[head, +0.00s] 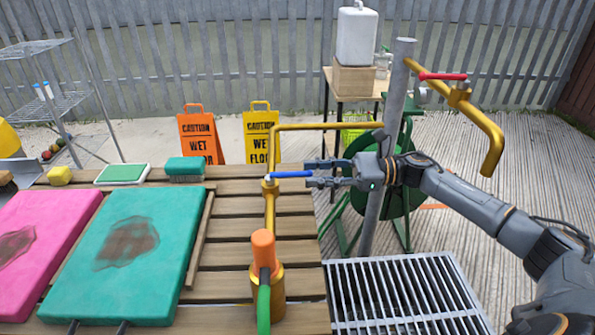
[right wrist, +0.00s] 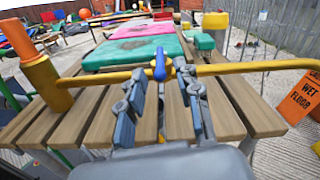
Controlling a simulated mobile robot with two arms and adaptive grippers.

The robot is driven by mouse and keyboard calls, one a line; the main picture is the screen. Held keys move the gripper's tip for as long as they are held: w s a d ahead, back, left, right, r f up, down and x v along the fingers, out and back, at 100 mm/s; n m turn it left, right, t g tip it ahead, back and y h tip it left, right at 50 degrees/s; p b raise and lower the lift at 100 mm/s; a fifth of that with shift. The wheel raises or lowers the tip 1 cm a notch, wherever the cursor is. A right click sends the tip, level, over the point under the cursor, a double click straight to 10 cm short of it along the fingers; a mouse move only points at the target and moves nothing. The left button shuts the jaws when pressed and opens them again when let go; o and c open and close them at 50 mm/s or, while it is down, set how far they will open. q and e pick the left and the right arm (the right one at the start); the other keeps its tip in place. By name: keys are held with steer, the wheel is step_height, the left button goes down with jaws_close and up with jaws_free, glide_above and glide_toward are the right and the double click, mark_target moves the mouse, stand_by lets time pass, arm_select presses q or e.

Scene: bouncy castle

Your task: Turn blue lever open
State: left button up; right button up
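The blue lever (head: 292,174) sits on a yellow pipe's valve (head: 270,184) above the slatted wooden table. It points right, crosswise to the pipe section running toward me. My right gripper (head: 308,173) reaches in from the right, open, with its fingers around the lever's free end. In the right wrist view the blue lever (right wrist: 160,66) shows end-on between the fingertips (right wrist: 160,73), with gaps at both sides; I see no firm contact. Two dark tips (head: 97,327) at the bottom edge, before the teal mat, appear to be my left gripper's spread fingers; the rest is out of view.
An orange-capped spout (head: 264,262) with a green hose stands in front of the valve. A red lever (head: 443,76) sits on another yellow pipe at right, by a grey post (head: 384,150). Teal (head: 130,250) and pink (head: 35,250) mats lie left. A metal grate (head: 400,295) is below right.

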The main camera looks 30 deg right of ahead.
mark_target(306, 174)
arm_select(q)
steer(key=shift+s+a+f, duration=0.1)
steer(key=shift+s+f, duration=0.15)
steer(key=shift+f, duration=0.2)
steer(key=shift+s+f, duration=0.2)
steer(key=shift+f, duration=0.25)
arm_select(e)
steer(key=shift+x, duration=2.15)
steer(key=shift+c, duration=0.4)
jaws_close()
